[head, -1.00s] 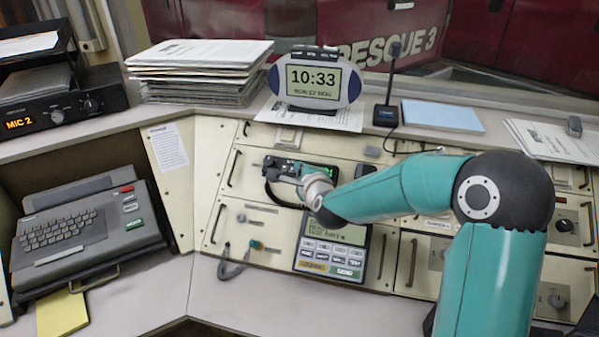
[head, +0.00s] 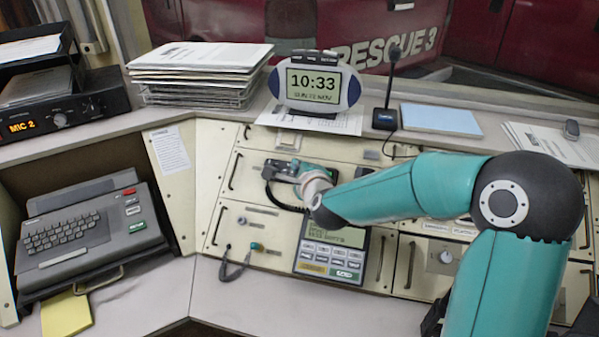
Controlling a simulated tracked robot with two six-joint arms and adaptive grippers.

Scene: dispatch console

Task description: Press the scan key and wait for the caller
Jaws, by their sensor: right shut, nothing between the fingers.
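A keypad unit (head: 347,271) with a greenish text screen and rows of small keys is set in the sloped cream console. Its key labels are too small to read, so I cannot tell which is the scan key. My right gripper (head: 276,172) is shut and empty, above and left of that screen, close to the console's upper panel. Whether it touches anything there I cannot tell. My right forearm and wrist hide part of the panel and the unit's upper right corner. My left gripper is not in view.
A clock (head: 314,83) reading 10:33 and a desk microphone (head: 387,92) stand on the ledge behind. A paper stack (head: 199,70) is at the back left. A keyboard machine (head: 88,222) sits left.

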